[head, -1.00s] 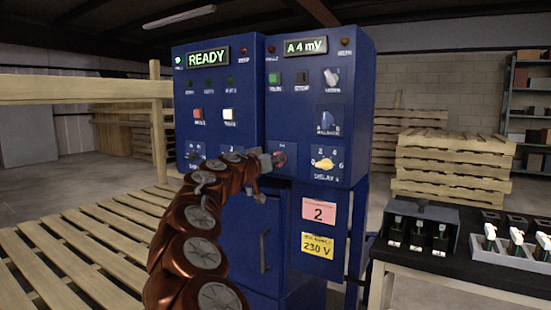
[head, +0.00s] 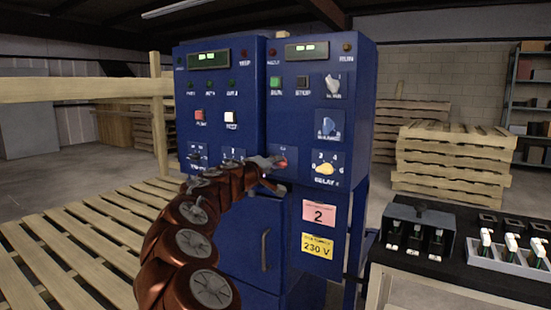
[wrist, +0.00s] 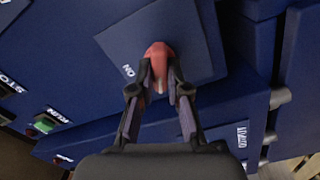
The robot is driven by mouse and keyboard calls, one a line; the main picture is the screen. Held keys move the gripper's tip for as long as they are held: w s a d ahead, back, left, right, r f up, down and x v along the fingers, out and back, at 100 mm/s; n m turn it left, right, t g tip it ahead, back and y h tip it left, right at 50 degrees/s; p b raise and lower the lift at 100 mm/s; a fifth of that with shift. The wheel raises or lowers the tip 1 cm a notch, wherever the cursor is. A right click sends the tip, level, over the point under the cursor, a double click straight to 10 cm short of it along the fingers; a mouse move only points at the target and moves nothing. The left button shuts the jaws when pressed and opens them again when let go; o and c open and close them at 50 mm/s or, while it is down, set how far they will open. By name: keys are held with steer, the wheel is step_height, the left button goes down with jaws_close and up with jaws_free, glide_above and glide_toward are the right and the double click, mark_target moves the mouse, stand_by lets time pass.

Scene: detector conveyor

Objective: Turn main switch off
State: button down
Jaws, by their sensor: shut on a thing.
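The main switch is a red knob (head: 283,163) low on the right blue cabinet. In the wrist view the red knob (wrist: 158,56) sits on a blue plate (wrist: 185,40) marked "ON". My gripper (wrist: 160,88) is shut on the knob, with a fingertip on each side of it. In the head view my gripper (head: 272,163) reaches the knob from the left and partly hides it. Both cabinet displays, left (head: 208,58) and right (head: 306,51), are lit green without readable text.
A yellow knob (head: 325,169) is just right of the switch, with a blue knob (head: 328,126) above it. A cabinet door handle (head: 265,250) is below. A black-topped table (head: 470,265) with devices stands at the right. Pallets (head: 455,160) are stacked behind.

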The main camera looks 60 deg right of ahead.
steer(key=shift+n+p, duration=1.5)
steer(key=shift+n, duration=0.8)
steer(key=c, duration=1.1)
jaws_free()
steer(key=shift+s+d+f, duration=0.1)
steer(key=shift+d, duration=0.05)
steer(key=shift+c, duration=0.2)
steer(key=shift+a, duration=0.25)
steer(key=a, duration=1.1)
steer(key=shift+s+a, duration=0.15)
steer(key=shift+a, duration=0.2)
